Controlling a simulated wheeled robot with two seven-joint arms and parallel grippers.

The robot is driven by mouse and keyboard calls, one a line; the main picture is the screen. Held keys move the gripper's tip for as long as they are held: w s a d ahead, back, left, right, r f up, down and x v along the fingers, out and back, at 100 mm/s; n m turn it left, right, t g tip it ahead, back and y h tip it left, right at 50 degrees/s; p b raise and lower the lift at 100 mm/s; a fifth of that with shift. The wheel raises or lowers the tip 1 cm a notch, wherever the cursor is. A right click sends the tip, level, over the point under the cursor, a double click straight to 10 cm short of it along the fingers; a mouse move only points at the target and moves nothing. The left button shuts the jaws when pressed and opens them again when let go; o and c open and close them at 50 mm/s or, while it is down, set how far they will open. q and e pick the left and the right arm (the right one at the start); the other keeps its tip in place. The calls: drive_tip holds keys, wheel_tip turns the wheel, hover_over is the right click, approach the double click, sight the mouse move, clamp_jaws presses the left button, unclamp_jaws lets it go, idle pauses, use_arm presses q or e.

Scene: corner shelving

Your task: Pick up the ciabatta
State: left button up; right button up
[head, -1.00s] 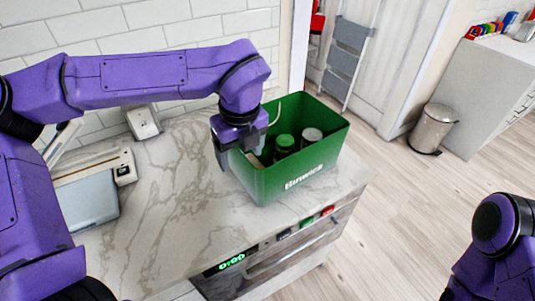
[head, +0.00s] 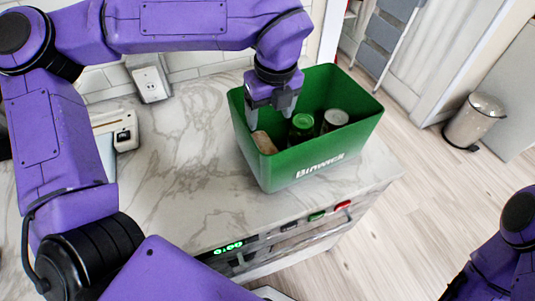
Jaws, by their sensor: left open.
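The ciabatta (head: 264,142) is a tan piece of bread, partly visible inside the left end of a green bin (head: 318,170) on the marble counter. My left gripper (head: 272,113) is open above the left part of the bin, pointing down, with its fingertips near the bread. Whether the fingers touch the bread cannot be told. My right arm shows at the lower right, but its gripper is not visible.
A jar with a green lid (head: 302,124) and a jar with a pale lid (head: 336,118) stand in the bin, right of the bread. The counter (head: 185,180) left of the bin is clear.

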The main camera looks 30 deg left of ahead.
sight(267, 148)
use_arm(q)
drive_tip(key=f, duration=0.4)
drive_tip(key=f+p, duration=0.1)
drive_tip(key=f, duration=0.4)
drive_tip(key=w+a+f+p, duration=0.1)
drive_tip(key=f, duration=0.3)
drive_tip(key=shift+w+f, duration=0.1)
drive_tip(key=shift+f, duration=0.25)
drive_tip(key=shift+a+f, duration=0.1)
drive_tip(key=shift+f, duration=0.1)
drive_tip(key=c, duration=0.8)
